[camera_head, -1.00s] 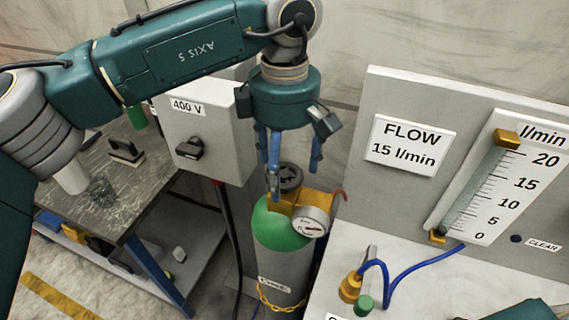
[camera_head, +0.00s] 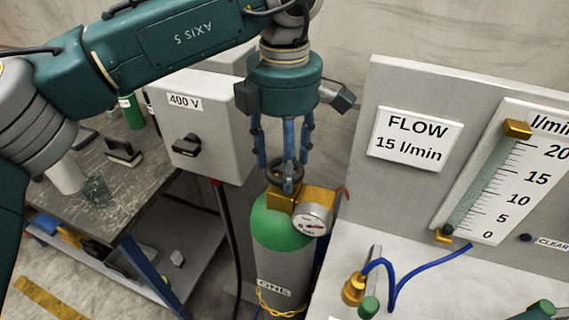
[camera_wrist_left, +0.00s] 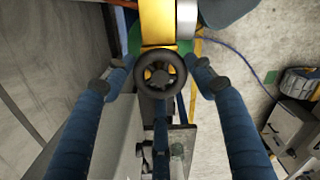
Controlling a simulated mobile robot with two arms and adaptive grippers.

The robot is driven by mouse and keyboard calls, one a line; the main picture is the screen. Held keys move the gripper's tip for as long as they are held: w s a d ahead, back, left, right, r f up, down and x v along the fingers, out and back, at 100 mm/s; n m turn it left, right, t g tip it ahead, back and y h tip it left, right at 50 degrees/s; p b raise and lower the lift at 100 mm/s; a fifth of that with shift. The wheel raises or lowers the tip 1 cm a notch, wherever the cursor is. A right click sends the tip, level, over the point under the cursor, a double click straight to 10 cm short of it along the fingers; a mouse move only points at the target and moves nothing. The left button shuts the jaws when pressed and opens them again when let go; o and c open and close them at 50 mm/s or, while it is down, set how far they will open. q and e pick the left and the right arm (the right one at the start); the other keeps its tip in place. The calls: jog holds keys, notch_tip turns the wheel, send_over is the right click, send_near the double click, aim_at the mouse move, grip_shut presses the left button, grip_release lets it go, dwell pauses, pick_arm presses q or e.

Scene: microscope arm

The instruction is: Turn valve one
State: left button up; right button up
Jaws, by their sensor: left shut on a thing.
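Valve one is a black handwheel (camera_head: 285,171) on a brass body (camera_head: 309,200) atop the gas cylinder labelled "ONE" (camera_head: 281,260), which has a green shoulder. A round gauge (camera_head: 313,219) is on the brass body. My left gripper (camera_head: 286,180) points down from above, its blue fingers around the handwheel. In the left wrist view the handwheel (camera_wrist_left: 160,75) sits between the three fingers, and the left gripper (camera_wrist_left: 158,88) is shut on it. The fingers hide part of the wheel in the head view. My right gripper is not in view.
A grey 400 V box (camera_head: 203,125) stands close left of the cylinder. Right are a flow panel (camera_head: 419,137) with a scale (camera_head: 507,195) and a bench with a blue hose (camera_head: 425,276). A dark table (camera_head: 85,205) is at left. A yellow chain (camera_head: 277,304) crosses the cylinder.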

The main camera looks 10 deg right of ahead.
pick_arm(q)
jog(key=o, duration=1.2)
jog(key=shift+c, duration=0.2)
notch_tip(320, 180, up, 12)
dwell(0.3)
